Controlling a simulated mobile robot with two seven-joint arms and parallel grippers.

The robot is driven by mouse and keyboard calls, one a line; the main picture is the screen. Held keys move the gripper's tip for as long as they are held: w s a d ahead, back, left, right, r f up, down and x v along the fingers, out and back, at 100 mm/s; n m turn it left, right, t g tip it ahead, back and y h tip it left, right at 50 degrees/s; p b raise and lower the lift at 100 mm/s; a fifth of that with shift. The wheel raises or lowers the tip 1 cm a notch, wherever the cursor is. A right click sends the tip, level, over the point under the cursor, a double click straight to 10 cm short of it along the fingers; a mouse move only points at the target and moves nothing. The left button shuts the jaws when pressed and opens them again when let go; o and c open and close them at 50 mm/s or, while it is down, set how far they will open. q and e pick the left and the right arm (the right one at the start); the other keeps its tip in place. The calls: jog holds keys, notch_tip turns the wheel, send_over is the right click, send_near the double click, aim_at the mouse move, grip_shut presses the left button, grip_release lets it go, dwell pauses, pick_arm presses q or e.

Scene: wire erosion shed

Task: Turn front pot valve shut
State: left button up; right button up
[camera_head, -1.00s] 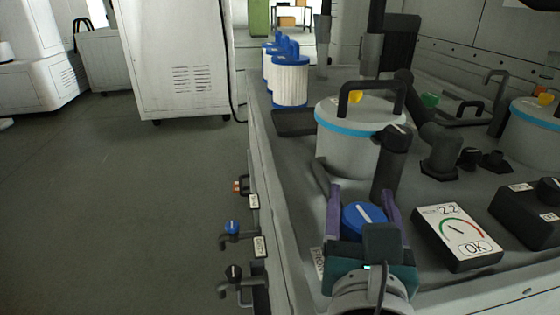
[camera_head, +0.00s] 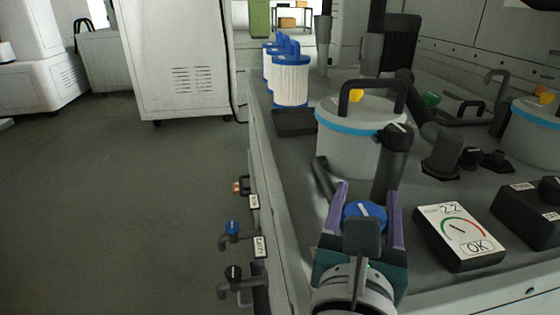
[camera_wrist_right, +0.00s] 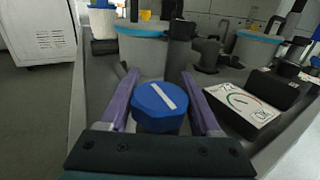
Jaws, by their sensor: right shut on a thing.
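The front pot valve is a blue round knob (camera_head: 365,214) with a white line, on the bench in front of the front pot (camera_head: 350,150), which is grey with a blue band and a dark handle. My right gripper (camera_head: 370,204) has its two purple fingers on either side of the knob and is shut on it. In the right wrist view the knob (camera_wrist_right: 160,107) sits between the fingers, its white line slanting from upper left to lower right. The dark wrist part hides the knob's lower side in the head view. My left gripper is not in view.
A white gauge box (camera_head: 458,236) reading 2.2 and OK stands right of the knob. A black pipe post (camera_head: 392,165) rises just behind it. White filter cartridges (camera_head: 290,80) stand at the back left. Small taps (camera_head: 233,229) stick out from the bench's left side.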

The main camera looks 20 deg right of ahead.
jog(key=o, duration=1.4)
jog(key=shift+c, duration=0.2)
jog(key=p+v, duration=0.1)
jog(key=v, duration=0.9)
